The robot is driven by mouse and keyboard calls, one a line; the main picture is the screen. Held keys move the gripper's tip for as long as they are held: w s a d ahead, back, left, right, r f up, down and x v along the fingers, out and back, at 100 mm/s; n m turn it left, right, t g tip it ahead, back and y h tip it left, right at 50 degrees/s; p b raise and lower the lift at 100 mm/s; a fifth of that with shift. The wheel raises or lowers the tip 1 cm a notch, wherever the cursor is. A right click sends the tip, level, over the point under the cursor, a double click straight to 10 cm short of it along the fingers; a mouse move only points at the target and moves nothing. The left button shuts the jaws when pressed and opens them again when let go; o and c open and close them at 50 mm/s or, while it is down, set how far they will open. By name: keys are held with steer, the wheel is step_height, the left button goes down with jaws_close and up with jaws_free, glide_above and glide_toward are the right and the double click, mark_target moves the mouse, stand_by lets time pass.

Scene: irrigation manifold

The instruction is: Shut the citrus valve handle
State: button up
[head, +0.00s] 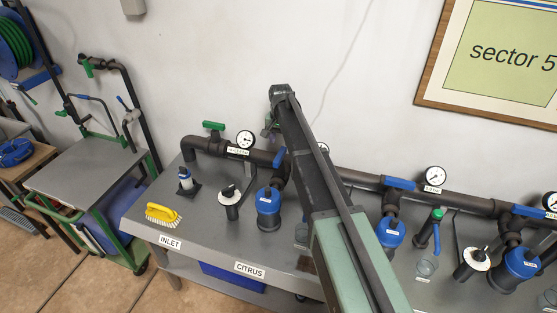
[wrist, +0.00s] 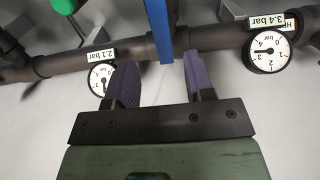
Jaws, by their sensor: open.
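A blue valve handle (head: 279,158) shows beside my arm in the head view, above a blue-topped filter and behind the CITRUS label (head: 250,270). My arm partly hides it. In the wrist view a blue handle (wrist: 159,30) stands upright in the picture, across the dark pipe, in line with the gap between my fingers. My gripper (wrist: 155,78) is open, with two purple-padded fingers apart on either side of that line. I cannot tell whether the handle reaches between the pads; no contact shows. My arm mostly hides the gripper in the head view.
A dark pipe (head: 350,180) runs along the wall with a green handle (head: 213,126), gauges and other blue handles (head: 398,184). In the wrist view, a gauge (wrist: 102,79) sits close by the left finger and another (wrist: 267,53) lies right. A yellow brush (head: 163,214) lies on the bench.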

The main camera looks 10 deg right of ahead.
mark_target(280, 154)
step_height(280, 154, down, 8)
steer(key=b, duration=0.6)
steer(key=shift+r, duration=0.3)
jaws_close()
